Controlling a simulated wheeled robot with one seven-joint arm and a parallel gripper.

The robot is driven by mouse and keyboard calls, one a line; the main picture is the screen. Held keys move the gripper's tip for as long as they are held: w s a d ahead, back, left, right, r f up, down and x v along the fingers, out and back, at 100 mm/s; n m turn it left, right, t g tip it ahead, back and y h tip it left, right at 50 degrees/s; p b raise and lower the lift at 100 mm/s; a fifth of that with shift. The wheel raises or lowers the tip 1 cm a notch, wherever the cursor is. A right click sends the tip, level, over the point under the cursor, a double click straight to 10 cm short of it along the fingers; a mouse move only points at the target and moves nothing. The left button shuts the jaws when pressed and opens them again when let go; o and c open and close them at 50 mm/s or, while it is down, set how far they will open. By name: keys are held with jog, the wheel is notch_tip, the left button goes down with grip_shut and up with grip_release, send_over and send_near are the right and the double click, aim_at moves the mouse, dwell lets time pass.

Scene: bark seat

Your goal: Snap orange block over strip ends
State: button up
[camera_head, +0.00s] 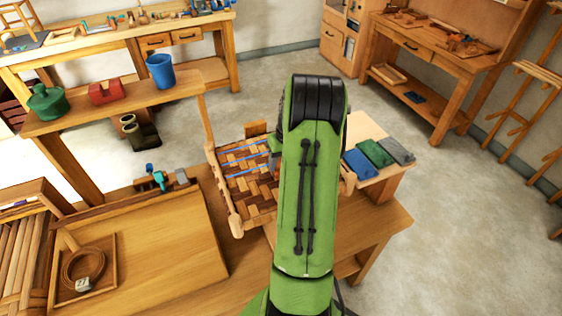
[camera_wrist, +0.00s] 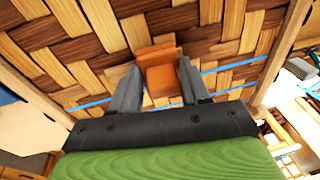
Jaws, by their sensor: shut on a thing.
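My gripper (camera_wrist: 159,68) is shut on the orange block (camera_wrist: 162,78), which sits between its two grey fingers in the wrist view. The block is in front of the woven bark seat (camera_wrist: 75,50); whether it touches the weave I cannot tell. Blue strips (camera_wrist: 222,68) run across the weave on both sides of the block. In the head view the woven seat (camera_head: 262,190) sits in a wooden frame on the bench, with blue strips (camera_head: 243,158) near its far side. My green arm covers the seat's right part and hides the gripper and block there.
Blue (camera_head: 359,164), green (camera_head: 375,152) and grey (camera_head: 398,150) blocks lie right of my arm. A tray with coiled strip (camera_head: 84,265) is at the lower left.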

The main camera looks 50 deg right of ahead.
jog(key=shift+f, duration=0.1)
jog(key=o, duration=1.1)
jog(key=shift+a, duration=0.2)
jog(key=shift+s+d, duration=0.15)
